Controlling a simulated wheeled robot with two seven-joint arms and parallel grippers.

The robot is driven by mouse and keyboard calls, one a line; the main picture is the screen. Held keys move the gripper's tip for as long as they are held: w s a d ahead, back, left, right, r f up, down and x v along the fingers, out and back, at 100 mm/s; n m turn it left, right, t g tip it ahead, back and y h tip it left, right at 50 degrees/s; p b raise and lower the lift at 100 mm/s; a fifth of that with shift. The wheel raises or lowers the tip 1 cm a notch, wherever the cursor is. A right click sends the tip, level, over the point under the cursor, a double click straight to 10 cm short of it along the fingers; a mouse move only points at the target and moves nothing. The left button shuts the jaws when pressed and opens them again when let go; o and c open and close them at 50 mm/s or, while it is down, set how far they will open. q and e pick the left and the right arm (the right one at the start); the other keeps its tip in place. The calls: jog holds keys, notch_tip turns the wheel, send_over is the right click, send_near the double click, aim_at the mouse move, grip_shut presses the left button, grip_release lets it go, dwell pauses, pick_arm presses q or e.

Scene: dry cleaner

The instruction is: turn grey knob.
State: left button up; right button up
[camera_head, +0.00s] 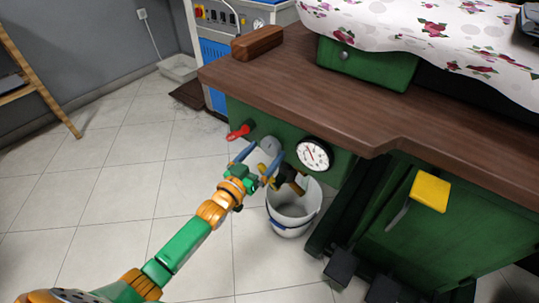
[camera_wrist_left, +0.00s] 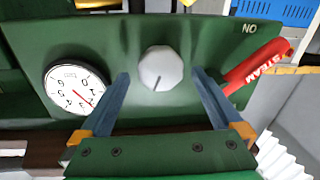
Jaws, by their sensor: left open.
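The grey knob (camera_head: 269,145) sits on the front panel of the green machine, between a red lever (camera_head: 238,132) and a round white gauge (camera_head: 314,154). In the left wrist view the grey knob (camera_wrist_left: 160,68) is a faceted dial with a dark line on its lower face. My left gripper (camera_head: 259,160) faces the panel with its blue fingers spread. In the left wrist view the fingers of my left gripper (camera_wrist_left: 161,76) are on either side of the knob, with gaps between. Nothing is held. My right gripper is not in view.
In the left wrist view the gauge (camera_wrist_left: 75,88) is left of the fingers and the red STEAM lever (camera_wrist_left: 257,66) is close on the right. A white bucket (camera_head: 294,212) stands below the panel. A brown worktop (camera_head: 330,100) overhangs the panel.

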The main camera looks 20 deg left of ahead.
pick_arm(q)
jog(key=shift+x, duration=0.95)
jog(key=shift+w+f, duration=0.1)
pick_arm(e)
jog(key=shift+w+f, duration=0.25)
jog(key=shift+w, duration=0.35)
pick_arm(q)
jog(key=c, duration=1.3)
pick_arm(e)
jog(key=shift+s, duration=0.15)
pick_arm(q)
jog(key=shift+m, duration=0.3)
jog(key=m, duration=0.3)
jog(key=m+b, duration=0.1)
jog(key=m, duration=0.2)
jog(key=shift+f+h, duration=0.1)
jog(key=shift+h, duration=0.2)
jog(key=shift+m+t, duration=0.3)
jog(key=shift+m, duration=0.9)
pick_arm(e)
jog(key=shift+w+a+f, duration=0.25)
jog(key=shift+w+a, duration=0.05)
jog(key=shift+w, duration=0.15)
